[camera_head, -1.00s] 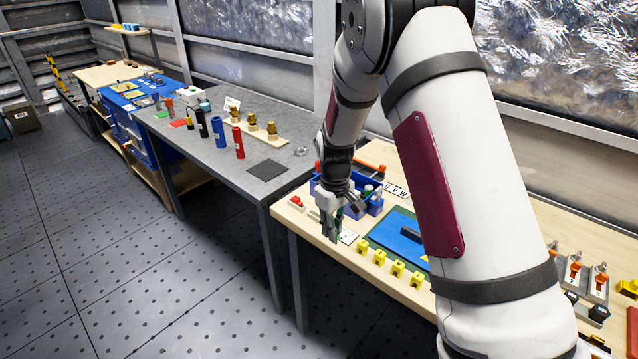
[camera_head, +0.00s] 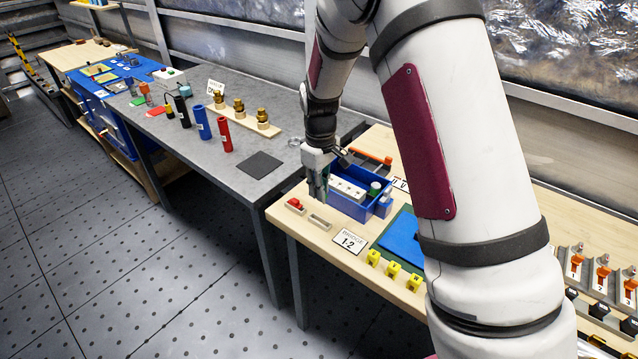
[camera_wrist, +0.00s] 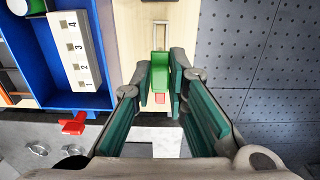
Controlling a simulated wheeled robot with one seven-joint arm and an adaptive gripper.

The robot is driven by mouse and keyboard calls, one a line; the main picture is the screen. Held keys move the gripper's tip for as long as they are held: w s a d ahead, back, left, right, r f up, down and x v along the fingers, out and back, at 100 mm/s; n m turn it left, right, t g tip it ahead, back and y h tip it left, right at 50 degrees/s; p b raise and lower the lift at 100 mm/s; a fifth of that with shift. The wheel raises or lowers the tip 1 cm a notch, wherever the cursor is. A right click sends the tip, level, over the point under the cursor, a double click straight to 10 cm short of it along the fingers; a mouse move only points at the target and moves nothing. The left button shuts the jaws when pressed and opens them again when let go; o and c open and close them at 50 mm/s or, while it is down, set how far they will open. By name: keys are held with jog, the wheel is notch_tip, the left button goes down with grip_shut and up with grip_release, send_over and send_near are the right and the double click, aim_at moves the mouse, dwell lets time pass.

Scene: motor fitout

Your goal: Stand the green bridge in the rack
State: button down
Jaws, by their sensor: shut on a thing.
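My gripper (camera_wrist: 160,82) is shut on the green bridge (camera_wrist: 160,66), which sits between its fingertips in the wrist view. In the head view my gripper (camera_head: 318,192) is over the front left corner of the wooden bench, beside the blue bin, and the bridge is mostly hidden by the fingers. A narrow slotted piece (camera_head: 320,222), possibly the rack, lies on the bench near the fingertips. Its slot (camera_wrist: 160,38) shows beyond the bridge in the wrist view. A red part (camera_head: 295,205) lies beside it; red also shows just below the bridge. Contact with the bench cannot be told.
The blue bin (camera_head: 379,209) holds a white numbered strip (camera_head: 347,188) and a green-topped cylinder. A "BRIDGE 1-2" card (camera_head: 349,242) and several yellow clips (camera_head: 393,270) lie in front. A grey table (camera_head: 215,165) with coloured cylinders stands left. Open floor lies in front.

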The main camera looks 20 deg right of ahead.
jog(key=shift+d, duration=0.15)
jog(key=shift+f+b, duration=0.9)
jog(key=shift+f, duration=2)
jog(key=shift+f+b, duration=0.55)
jog(key=shift+f, duration=0.95)
jog(key=c, duration=1.5)
grip_release()
jog(key=shift+r, duration=0.1)
notch_tip(320, 180, up, 12)
jog(key=shift+s+f, duration=0.1)
